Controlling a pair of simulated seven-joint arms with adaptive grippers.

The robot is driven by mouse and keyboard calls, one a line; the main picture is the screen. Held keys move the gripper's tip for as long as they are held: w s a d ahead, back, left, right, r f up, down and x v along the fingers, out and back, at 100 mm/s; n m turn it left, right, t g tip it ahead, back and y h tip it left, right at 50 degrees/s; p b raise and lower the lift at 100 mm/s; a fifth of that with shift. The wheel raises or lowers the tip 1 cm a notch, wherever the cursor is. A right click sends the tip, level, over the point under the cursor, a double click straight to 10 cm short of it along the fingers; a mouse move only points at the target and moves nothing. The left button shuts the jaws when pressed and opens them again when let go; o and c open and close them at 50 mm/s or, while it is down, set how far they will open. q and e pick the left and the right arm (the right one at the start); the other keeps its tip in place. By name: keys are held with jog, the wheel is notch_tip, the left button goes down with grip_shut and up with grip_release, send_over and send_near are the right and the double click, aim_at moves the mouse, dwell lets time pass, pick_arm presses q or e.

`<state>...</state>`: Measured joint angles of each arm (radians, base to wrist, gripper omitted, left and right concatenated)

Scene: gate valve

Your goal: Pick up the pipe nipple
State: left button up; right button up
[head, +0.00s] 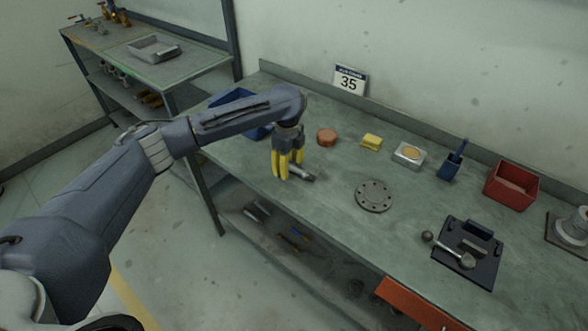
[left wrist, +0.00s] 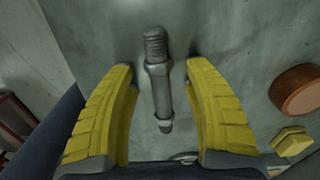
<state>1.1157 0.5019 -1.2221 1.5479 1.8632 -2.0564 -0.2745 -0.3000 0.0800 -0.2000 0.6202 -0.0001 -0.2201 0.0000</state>
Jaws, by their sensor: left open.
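The pipe nipple (left wrist: 158,85) is a grey metal piece with a threaded end. It lies on the green bench top (head: 335,190), and part of it shows beside the fingers in the head view (head: 303,175). My left gripper (head: 286,173) points down at the bench near its left end. Its yellow fingers are open, one on either side of the nipple in the left wrist view (left wrist: 163,82). I see a gap between the nipple and each finger there. My right gripper is not in view.
An orange round piece (head: 327,137) and a yellow block (head: 371,141) lie behind the gripper. A round flange (head: 374,196) lies to the right. A blue bin (head: 232,99) stands behind my arm, and a red bin (head: 512,184) at the right.

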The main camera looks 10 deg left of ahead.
pick_arm(q)
jog(key=shift+o, duration=0.2)
grip_shut()
dwell(0.4)
